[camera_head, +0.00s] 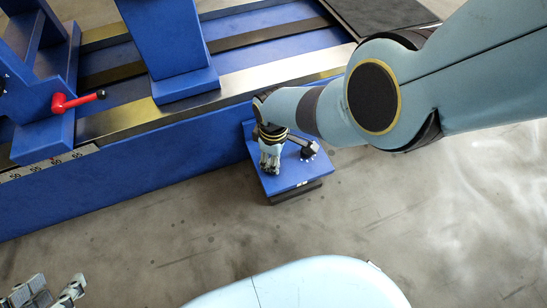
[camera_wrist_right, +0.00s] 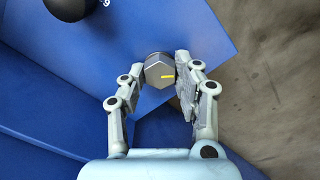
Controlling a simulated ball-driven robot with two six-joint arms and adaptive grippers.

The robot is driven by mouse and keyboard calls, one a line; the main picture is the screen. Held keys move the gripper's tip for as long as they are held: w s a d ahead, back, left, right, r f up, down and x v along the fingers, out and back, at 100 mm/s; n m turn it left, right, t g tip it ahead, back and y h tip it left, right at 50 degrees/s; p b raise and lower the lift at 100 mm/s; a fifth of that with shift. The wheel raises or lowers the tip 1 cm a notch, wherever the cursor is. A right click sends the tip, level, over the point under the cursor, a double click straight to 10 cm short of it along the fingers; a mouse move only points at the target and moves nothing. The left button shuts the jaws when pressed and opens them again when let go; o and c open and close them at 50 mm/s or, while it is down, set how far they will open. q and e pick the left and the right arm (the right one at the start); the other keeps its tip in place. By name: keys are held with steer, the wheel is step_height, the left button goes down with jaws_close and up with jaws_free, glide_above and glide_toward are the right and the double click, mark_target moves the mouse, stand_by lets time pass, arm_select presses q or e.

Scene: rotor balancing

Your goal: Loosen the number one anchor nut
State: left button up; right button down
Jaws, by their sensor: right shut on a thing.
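In the head view my right gripper (camera_head: 270,160) points down over the blue foot plate (camera_head: 286,181) at the machine's side and hides the nut. My left gripper (camera_head: 52,290) is at the bottom left, its fingers apart and empty, over bare floor. The number one label cannot be read.
A grey rod with a black end (camera_head: 309,150) stands close beside my right gripper. A dark round knob (camera_wrist_right: 70,6) shows in the wrist view. The blue machine bed (camera_head: 130,165) has steel rails and a red clamp lever (camera_head: 72,101). The floor (camera_head: 150,245) in front is clear.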

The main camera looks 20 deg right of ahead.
stand_by(0.3)
steer(key=c, duration=1)
jaws_free()
steer(key=shift+o, duration=0.2)
steer(key=shift+r, duration=3.7)
